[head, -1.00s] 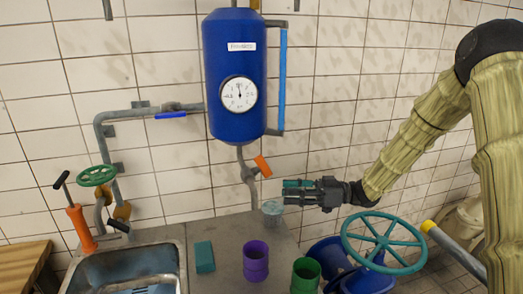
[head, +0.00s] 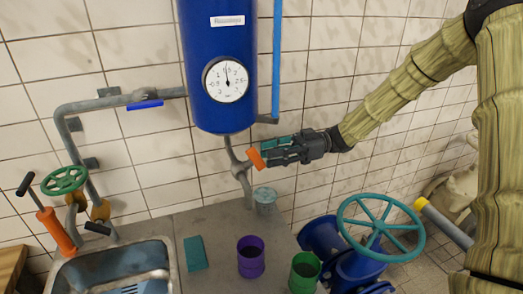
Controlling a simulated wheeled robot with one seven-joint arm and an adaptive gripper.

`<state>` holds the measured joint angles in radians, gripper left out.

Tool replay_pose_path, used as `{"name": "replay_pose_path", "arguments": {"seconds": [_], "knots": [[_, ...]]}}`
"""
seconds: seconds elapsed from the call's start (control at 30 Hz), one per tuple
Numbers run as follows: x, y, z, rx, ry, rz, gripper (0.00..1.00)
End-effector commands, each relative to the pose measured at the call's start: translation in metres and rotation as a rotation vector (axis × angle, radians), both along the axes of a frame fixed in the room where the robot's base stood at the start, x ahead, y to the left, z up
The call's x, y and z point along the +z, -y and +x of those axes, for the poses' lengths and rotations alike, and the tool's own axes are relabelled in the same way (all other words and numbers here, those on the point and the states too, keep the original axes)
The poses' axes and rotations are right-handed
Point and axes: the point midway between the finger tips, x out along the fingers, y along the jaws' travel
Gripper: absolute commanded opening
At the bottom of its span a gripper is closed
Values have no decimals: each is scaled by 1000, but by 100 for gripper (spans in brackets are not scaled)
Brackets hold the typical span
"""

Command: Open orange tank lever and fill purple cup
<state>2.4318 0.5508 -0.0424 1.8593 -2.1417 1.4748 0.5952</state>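The blue tank (head: 217,70) with a round gauge hangs on the tiled wall. Its outlet pipe (head: 240,172) below carries a tilted orange lever (head: 256,158). My gripper (head: 265,152) comes in from the right, with its fingertips at the lever. The fingers partly overlap, so I cannot tell whether they close on it. The purple cup (head: 251,258) stands upright on the grey counter (head: 218,222), in front of and apart from the outlet.
A pale grey cup (head: 265,200) stands near the outlet pipe. A green cup (head: 304,272) and a teal block (head: 195,253) flank the purple cup. The sink (head: 110,272) is at left. A large teal handwheel (head: 380,225) stands at right.

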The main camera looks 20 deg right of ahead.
Motion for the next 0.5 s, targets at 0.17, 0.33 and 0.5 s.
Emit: {"name": "replay_pose_path", "arguments": {"seconds": [0.17, 0.33, 0.5], "knots": [[3, -21, -2, -1, 1, 1, 32], [1, -31, -1, -1, -1, 1, 32], [0, -33, -1, -2, 0, 0, 32]]}}
